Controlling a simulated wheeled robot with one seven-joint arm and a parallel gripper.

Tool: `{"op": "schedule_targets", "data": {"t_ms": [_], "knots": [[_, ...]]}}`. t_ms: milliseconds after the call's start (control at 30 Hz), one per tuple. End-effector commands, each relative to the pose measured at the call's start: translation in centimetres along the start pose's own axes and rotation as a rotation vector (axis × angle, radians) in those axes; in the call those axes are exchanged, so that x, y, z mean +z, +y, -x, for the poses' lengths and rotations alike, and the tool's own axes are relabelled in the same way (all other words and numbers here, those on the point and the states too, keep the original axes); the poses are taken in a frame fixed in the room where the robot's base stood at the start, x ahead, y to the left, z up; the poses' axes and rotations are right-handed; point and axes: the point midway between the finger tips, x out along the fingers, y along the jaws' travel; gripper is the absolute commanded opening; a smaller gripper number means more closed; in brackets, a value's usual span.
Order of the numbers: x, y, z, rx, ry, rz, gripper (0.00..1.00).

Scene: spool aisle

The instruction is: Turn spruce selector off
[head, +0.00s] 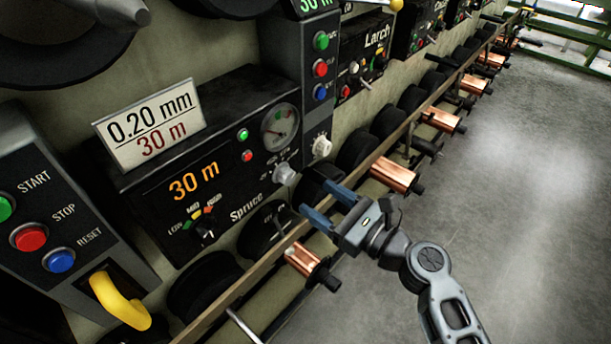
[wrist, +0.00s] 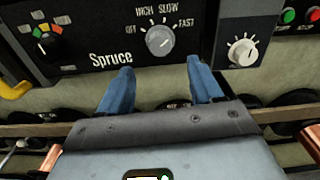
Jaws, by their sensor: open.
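The Spruce selector is a grey round knob on the black Spruce panel, at its lower right in the head view (head: 284,174). In the wrist view the selector knob (wrist: 160,40) is at top centre, under the marks OFF, INCH, SLOW and FAST. I cannot tell for sure which mark it points to. My gripper (head: 322,203) is open and empty, just right of and below the knob in the head view. In the wrist view its two blue fingers (wrist: 160,67) spread to either side below the knob, apart from it.
A white dial knob (head: 322,146) is on the narrow panel to the right. A black LOW/MID/HIGH knob (head: 205,232) is at the Spruce panel's lower left. A yellow handle (head: 119,300) and push buttons are at left. Copper spools (head: 395,174) line a rail; the right floor is clear.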

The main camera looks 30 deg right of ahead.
Motion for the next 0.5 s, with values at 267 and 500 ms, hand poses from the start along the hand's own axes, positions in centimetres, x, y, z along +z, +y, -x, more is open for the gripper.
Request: {"op": "schedule_targets", "data": {"t_ms": [267,500], "knots": [[0.2,-0.1,-3.4,0.002,-0.006,-0.009,0.65],[0.2,-0.1,-6.7,0.002,-0.004,-0.006,0.65]]}}
